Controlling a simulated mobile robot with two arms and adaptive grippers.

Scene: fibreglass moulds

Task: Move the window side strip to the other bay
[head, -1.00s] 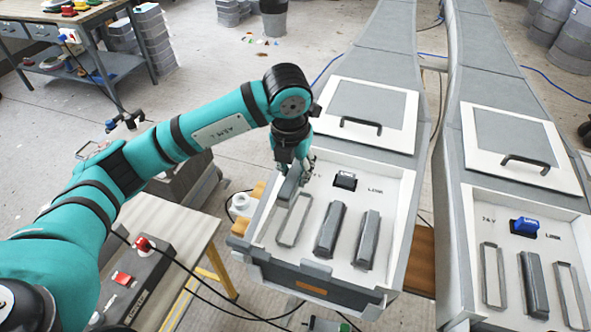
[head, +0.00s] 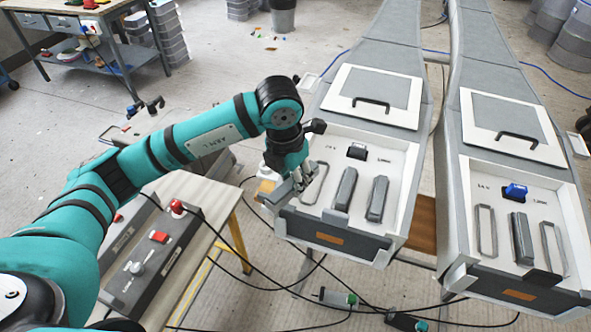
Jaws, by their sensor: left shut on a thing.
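My left gripper (head: 301,182) is shut on a grey side strip (head: 284,192), held by the left wall of the left bay (head: 395,240). The fingers partly hide the strip, and I cannot tell how high it is. In the left bay an empty strip outline (head: 322,182) is partly covered by the gripper. Two grey strips, a middle one (head: 345,188) and a right one (head: 377,199), lie beside it. The right bay (head: 455,250) holds one grey strip (head: 521,239) between a left empty outline (head: 486,232) and a right one (head: 553,248). My right gripper is not in view.
A black connector (head: 357,151) stands in the left bay and a blue one (head: 515,190) in the right. Raised bay walls and a gap separate the bays. A control box with red buttons (head: 158,237) lies on a bench at left. Cables cross the floor in front.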

